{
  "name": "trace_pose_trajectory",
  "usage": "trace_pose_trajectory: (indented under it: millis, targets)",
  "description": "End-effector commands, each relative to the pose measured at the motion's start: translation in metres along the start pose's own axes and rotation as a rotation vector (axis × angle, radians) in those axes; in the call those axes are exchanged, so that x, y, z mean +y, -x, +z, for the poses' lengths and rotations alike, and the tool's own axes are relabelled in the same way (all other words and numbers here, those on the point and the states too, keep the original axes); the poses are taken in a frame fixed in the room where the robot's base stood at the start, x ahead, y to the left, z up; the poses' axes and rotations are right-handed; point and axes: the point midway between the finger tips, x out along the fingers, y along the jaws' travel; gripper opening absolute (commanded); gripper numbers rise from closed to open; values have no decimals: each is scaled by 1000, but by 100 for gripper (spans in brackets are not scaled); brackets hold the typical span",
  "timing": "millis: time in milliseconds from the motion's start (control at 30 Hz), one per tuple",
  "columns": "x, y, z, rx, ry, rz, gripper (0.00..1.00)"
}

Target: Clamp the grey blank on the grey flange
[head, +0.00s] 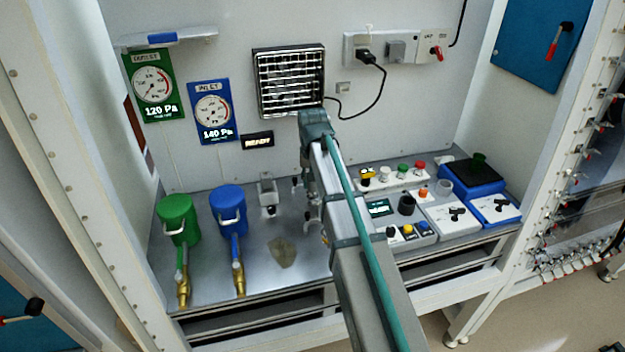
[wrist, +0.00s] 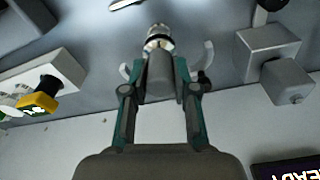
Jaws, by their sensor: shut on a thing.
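My gripper (wrist: 161,66) is shut on a smooth grey rounded piece, which looks like the grey blank (wrist: 160,75). A shiny silver ringed fitting (wrist: 158,38), which looks like the grey flange, lines up just past the blank's far end. I cannot tell whether the two touch. Pale curved pieces, perhaps open clamp halves (wrist: 208,55), show on both sides of the fitting. In the head view my gripper (head: 313,205) points down over the bench beside the panel of controls. My arm hides most of the blank and flange there.
A grey block with a stub (head: 267,188) stands left of my gripper; it also shows in the wrist view (wrist: 268,50). Blue (head: 228,203) and green (head: 178,215) canisters stand further left. Control boxes (head: 408,232) stand close on the right. The front bench around the brownish patch (head: 282,252) is clear.

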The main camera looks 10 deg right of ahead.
Motion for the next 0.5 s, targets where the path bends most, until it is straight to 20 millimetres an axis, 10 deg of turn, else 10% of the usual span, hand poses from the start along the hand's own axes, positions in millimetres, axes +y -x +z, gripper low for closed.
trace_pose_trajectory:
  millis: [500]
  targets:
    - [0, -12, 2, 0, 0, 0, 0]
